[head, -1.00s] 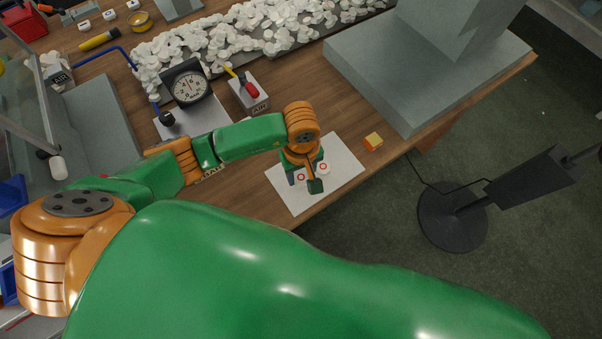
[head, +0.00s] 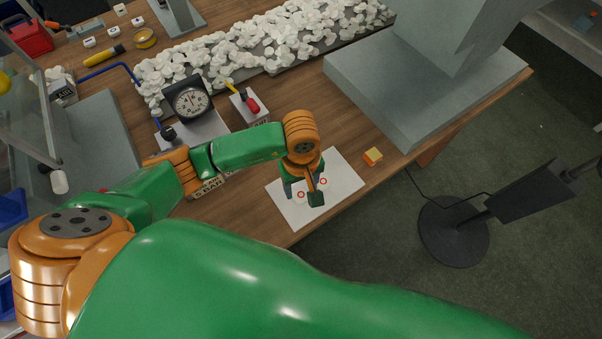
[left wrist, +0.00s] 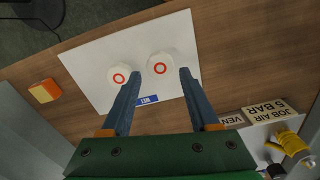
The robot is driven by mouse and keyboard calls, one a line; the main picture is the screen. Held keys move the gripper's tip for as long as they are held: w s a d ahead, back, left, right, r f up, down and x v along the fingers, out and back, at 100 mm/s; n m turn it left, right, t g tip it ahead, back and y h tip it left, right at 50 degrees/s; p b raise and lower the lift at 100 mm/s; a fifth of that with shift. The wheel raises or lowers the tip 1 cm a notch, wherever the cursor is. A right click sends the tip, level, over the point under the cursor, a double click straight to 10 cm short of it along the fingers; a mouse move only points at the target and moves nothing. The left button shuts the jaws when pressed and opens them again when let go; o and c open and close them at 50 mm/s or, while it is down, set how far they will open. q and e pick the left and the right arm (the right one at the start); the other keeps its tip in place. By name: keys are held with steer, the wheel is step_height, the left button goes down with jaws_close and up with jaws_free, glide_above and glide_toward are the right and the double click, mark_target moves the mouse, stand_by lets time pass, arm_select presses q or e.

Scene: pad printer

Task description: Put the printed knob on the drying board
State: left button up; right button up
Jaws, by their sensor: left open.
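The white drying board (head: 341,165) lies on the wooden bench near its edge. Two white knobs with red printed rings rest on it. One knob (head: 301,195) is by my left gripper (head: 302,193); the other knob (head: 323,181) is just beyond, to the right. In the left wrist view my left gripper (left wrist: 157,80) is open. The right-hand knob (left wrist: 160,64) there lies between and just beyond the fingertips, with no visible grip. The left-hand knob (left wrist: 121,76) is outside the fingers, close to one fingertip. A blue label (left wrist: 147,100) shows on the board (left wrist: 95,68).
An orange-yellow block (head: 373,156) sits right of the board. A grey machine base (head: 400,95) stands behind it. A gauge (head: 189,101), a red-handled air valve box (head: 249,107) and a tray heaped with white parts (head: 225,55) are farther back.

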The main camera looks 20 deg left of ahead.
mark_target(301, 195)
arm_select(q)
step_height(301, 195, up, 9)
steer(key=shift+f, duration=0.1)
stand_by(0.4)
